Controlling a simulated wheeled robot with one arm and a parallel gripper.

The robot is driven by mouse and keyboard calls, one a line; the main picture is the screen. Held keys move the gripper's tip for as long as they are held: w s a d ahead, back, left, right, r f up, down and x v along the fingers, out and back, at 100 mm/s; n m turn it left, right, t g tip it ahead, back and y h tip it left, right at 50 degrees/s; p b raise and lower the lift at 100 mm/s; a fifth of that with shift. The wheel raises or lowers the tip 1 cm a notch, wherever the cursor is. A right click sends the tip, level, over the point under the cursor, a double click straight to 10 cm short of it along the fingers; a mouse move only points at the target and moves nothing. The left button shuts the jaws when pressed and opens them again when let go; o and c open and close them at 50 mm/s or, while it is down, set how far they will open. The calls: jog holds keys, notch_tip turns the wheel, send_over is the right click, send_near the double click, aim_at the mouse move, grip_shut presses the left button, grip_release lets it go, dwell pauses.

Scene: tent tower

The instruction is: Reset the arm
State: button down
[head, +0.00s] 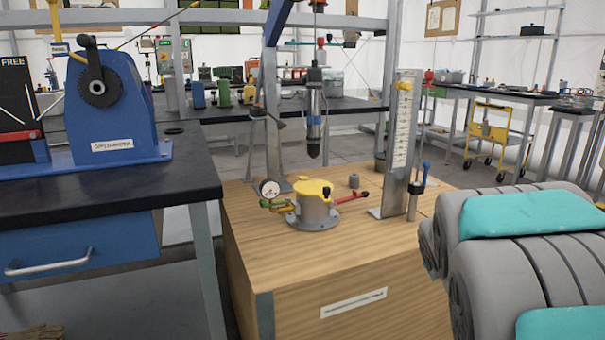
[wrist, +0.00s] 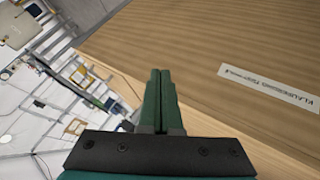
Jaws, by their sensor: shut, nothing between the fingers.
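My gripper (wrist: 160,75) shows in the wrist view with its two green fingers pressed together and nothing between them. It is in front of the wooden cabinet (wrist: 230,50), whose light wood face and white label strip (wrist: 268,90) fill the right of that view. In the head view my grey and teal arm links fill the lower right, and the gripper itself is not visible there. The same wooden cabinet (head: 290,270) stands in the middle of the head view.
On the cabinet stand a metal pot with a yellow lid (head: 315,205), a dial gauge (head: 270,189), a red-handled valve (head: 350,197) and an upright scale (head: 402,140). A dark workbench (head: 100,200) with a blue machine (head: 108,105) is at the left. A yellow cart (head: 490,132) stands behind.

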jog(key=s+a+f+m+g+y, duration=0.1)
jog(key=s+a, duration=0.4)
jog(key=s, duration=0.7)
jog(key=s+a+f+m+g+y, duration=0.1)
jog(key=s+a+f+g, duration=0.3)
jog(key=s, duration=0.8)
jog(key=s+a+f+g+y, duration=0.2)
jog(key=s+a+g, duration=0.2)
jog(key=s+a, duration=0.3)
jog(key=s, duration=0.5)
jog(key=shift+s+a+f+m+g+y, duration=0.15)
jog(key=shift+s+m+g+y, duration=0.15)
jog(key=shift+s+m+g, duration=0.1)
jog(key=shift+w, duration=0.1)
